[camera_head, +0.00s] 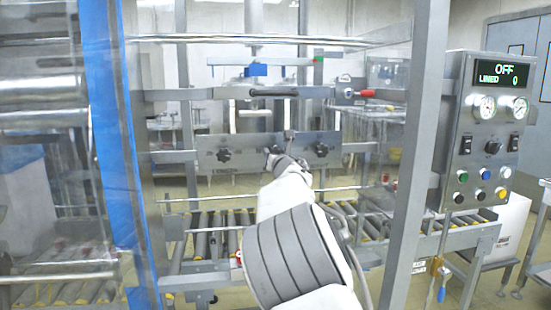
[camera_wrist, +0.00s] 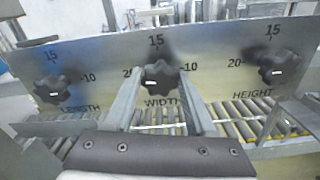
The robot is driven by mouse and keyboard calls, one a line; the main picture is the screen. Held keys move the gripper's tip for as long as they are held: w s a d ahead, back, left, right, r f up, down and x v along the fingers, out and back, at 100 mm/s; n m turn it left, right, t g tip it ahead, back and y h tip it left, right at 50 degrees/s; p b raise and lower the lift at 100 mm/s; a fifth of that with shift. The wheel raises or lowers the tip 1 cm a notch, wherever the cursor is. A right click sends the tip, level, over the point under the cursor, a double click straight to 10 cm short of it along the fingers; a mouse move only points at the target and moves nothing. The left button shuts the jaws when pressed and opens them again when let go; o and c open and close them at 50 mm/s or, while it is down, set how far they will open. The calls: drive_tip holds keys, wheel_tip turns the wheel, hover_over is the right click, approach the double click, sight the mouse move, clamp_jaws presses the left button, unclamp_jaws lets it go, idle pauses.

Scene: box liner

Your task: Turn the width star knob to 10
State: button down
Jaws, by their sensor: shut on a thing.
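The black width star knob (camera_wrist: 159,76) is in the middle of the metal panel in the wrist view, above the word WIDTH. Its scale shows 20 at left, 15 on top and 10 at right. A short white mark shows near its centre; which number it points to is not clear. My gripper (camera_wrist: 162,88) has one finger on each side of the knob and is shut on it. In the head view my gripper (camera_head: 277,159) reaches the panel and covers most of this knob.
The length knob (camera_wrist: 57,90) is to the left and the height knob (camera_wrist: 280,68) to the right on the same panel (camera_wrist: 105,60). Roller conveyors (camera_head: 215,238) run below. A grey frame post (camera_head: 408,150) and a control box reading OFF (camera_head: 487,130) stand at right.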

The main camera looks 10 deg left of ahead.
drive_tip(key=m+b, duration=0.5)
drive_tip(key=m, duration=2.8)
drive_tip(key=shift+f, duration=0.2)
drive_tip(key=shift+m, duration=0.4)
drive_tip(key=shift+c, duration=1.1)
unclamp_jaws()
